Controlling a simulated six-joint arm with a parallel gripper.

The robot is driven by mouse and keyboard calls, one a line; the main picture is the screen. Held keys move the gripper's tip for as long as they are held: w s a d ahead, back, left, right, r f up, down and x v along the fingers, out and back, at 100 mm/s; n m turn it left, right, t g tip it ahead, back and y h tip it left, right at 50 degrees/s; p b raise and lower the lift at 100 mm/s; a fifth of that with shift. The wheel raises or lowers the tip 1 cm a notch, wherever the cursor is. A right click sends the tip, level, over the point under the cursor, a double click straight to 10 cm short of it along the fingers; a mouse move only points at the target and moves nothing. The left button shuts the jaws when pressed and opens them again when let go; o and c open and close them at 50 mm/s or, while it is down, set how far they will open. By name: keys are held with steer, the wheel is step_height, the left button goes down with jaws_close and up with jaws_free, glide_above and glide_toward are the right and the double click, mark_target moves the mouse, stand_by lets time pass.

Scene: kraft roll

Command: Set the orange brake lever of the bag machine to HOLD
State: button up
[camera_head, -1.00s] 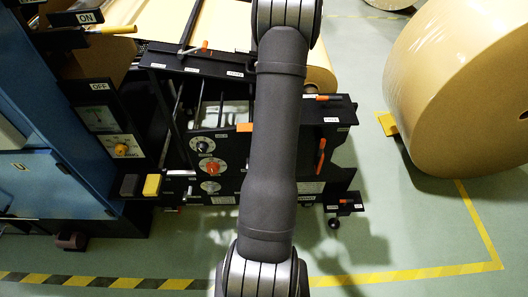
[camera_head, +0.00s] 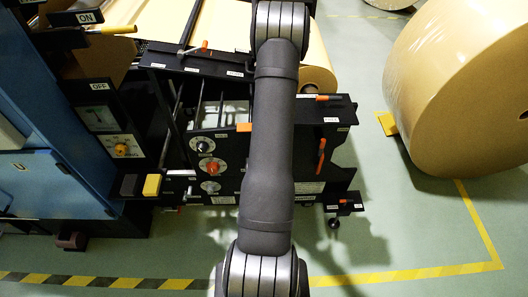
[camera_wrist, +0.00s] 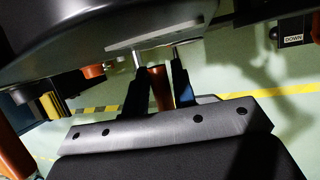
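The bag machine (camera_head: 225,150) is a dark frame with dials and several orange handles. One orange lever (camera_head: 320,155) stands upright on its right-hand panel; I cannot read which handle is the brake lever, and no HOLD mark is legible. My gripper is hidden behind my arm in the head view. In the wrist view my gripper's two dark fingers (camera_wrist: 160,82) stand on either side of an orange grip (camera_wrist: 158,88). Little or no gap shows beside the grip, and I cannot tell whether the fingers press on it.
A blue cabinet (camera_head: 50,185) stands at the left with ON and OFF labels. A large kraft roll (camera_head: 465,90) stands at the right. A DOWN label (camera_wrist: 293,40) shows in the wrist view. The green floor (camera_head: 400,235) in front of the roll is clear.

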jaws_close()
steer(key=shift+s+a+r, duration=0.1)
steer(key=shift+a+r, duration=0.2)
steer(key=shift+a, duration=0.3)
steer(key=shift+a+r, duration=0.25)
steer(key=shift+a, duration=0.3)
steer(key=shift+s+a+h, duration=0.25)
steer(key=shift+a+h, duration=0.25)
steer(key=shift+a, duration=0.2)
steer(key=shift+a+g+h, duration=0.3)
steer(key=shift+h, duration=0.2)
steer(key=shift+w+a+f+n+t+h, duration=0.15)
steer(key=shift+a+f+n+h, duration=0.15)
steer(key=shift+a+h, duration=1.2)
steer(key=shift+s+a+f+n+t+h, duration=0.15)
steer(key=shift+a+n+h, duration=0.3)
steer(key=shift+a+h, duration=1)
steer(key=shift+w+a+f+n+t+h, duration=0.15)
steer(key=shift+a+f+n+h, duration=0.15)
steer(key=shift+a+h, duration=1.2)
steer(key=shift+a, duration=0.25)
